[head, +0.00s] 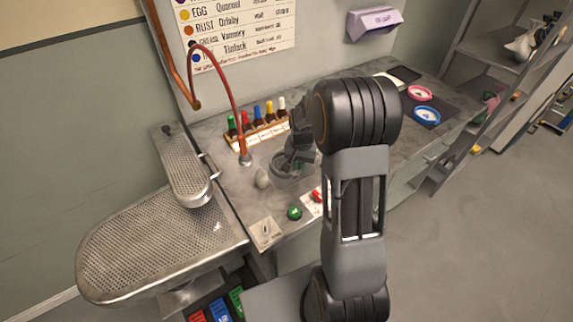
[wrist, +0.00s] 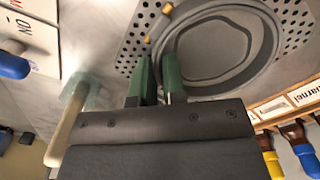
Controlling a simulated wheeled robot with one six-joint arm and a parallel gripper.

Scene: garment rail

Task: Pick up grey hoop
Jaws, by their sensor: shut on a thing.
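The grey hoop (wrist: 262,48) fills the upper right of the wrist view, over a perforated metal plate (wrist: 128,42). My gripper (wrist: 158,72) has its two green fingers on either side of the hoop's left rim and is shut on it. In the head view the grey hoop (head: 281,182) is small and partly hidden by my gripper (head: 287,172), which reaches down to the worktop. I cannot tell whether the hoop touches the plate.
A rack of colour-capped bottles (head: 262,136) stands behind my gripper. A red curved hose (head: 235,100) rises to the left. A green button (head: 294,213) sits in front. Perforated ironing boards (head: 150,245) are at left.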

